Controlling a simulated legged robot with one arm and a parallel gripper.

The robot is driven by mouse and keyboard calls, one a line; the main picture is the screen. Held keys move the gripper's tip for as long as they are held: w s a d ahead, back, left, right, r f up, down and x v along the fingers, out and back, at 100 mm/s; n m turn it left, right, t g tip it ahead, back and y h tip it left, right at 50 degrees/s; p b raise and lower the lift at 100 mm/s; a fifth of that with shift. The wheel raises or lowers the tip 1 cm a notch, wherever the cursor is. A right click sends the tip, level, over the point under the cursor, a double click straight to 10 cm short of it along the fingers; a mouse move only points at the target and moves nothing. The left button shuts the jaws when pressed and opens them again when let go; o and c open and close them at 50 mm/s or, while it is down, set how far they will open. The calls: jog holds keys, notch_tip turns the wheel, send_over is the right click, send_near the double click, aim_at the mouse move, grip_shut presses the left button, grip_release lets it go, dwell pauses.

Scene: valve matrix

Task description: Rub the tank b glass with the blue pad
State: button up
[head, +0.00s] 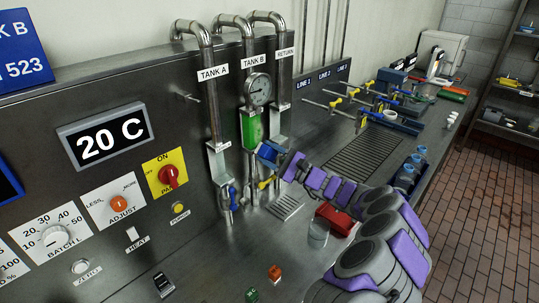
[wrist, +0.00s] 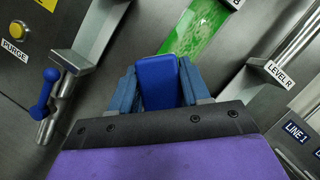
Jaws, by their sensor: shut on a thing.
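The tank B glass (head: 251,128) is a clear upright tube with green liquid, below the round gauge on the TANK B pipe. It also shows in the wrist view (wrist: 193,33), at the top, with pale specks or bubbles on the green. My gripper (head: 268,152) is just below and to the right of the glass in the head view. In the wrist view my gripper (wrist: 160,85) is shut on the blue pad (wrist: 160,82), which stands between its two fingers. The pad's top edge appears close to the glass's lower end; I cannot tell whether they touch.
A round gauge (head: 258,89) sits above the glass. A blue-handled valve (wrist: 44,93) is on the left in the wrist view. A glass beaker (head: 318,232) and a red box (head: 336,219) stand on the counter beside my arm. The LEVEL R pipe (wrist: 296,52) is to the right.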

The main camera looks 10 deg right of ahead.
aim_at(254, 126)
jog(key=shift+w+a, duration=0.45)
jog(key=shift+w, duration=0.2)
dwell(0.3)
jog(key=shift+r+p, duration=0.55)
jog(key=shift+r, duration=1.4)
jog(key=shift+r+p, duration=0.7)
jog(key=shift+r, duration=0.85)
jog(key=shift+r+p, duration=1.05)
jog(key=shift+r, duration=1.25)
jog(key=shift+d, duration=0.1)
jog(key=shift+f, duration=0.1)
jog(key=shift+s+f+b, duration=0.1)
jog(key=shift+f+b, duration=0.95)
jog(key=shift+f, duration=1)
